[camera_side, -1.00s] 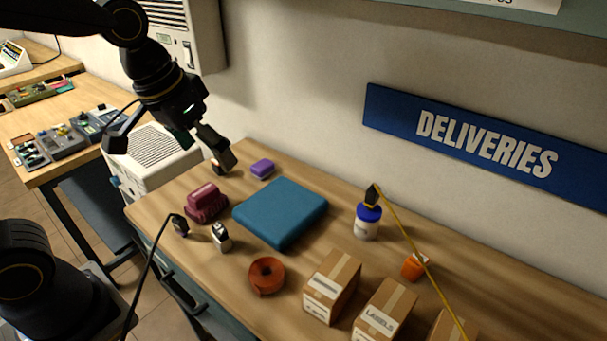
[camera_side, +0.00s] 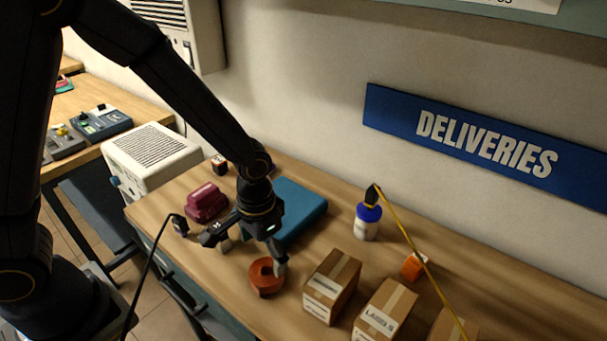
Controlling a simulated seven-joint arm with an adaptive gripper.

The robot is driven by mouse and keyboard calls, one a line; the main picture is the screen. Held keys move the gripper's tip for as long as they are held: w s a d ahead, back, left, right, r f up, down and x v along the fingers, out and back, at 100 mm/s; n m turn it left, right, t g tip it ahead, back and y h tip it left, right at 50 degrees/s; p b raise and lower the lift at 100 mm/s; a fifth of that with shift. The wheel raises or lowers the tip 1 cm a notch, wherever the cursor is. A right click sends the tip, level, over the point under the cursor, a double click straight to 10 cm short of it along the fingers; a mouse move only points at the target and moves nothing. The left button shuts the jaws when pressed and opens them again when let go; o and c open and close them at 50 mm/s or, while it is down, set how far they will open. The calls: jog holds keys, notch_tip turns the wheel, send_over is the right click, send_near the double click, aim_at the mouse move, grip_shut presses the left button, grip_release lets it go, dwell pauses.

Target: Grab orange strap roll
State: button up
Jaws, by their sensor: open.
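The orange strap roll (camera_side: 262,287) lies flat on the wooden table, near its front edge and left of the cardboard boxes. My gripper (camera_side: 245,250) is open above the table, its fingers spread wide. One finger hangs at the far right side of the roll and overlaps it in the picture. I cannot tell whether the finger touches the roll. Nothing is held.
A teal case (camera_side: 303,207) lies behind my gripper. A maroon object (camera_side: 205,203) sits to its left. Cardboard boxes (camera_side: 333,285) stand close to the right of the roll. A blue-capped bottle (camera_side: 367,222) and an orange item (camera_side: 415,266) stand farther right.

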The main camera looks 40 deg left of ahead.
aim_at(266, 271)
notch_tip(266, 271, down, 6)
jog(key=shift+d+f, duration=0.1)
jog(key=shift+d, duration=0.05)
dwell(0.3)
jog(key=c, duration=1.2)
jog(key=shift+c, duration=0.2)
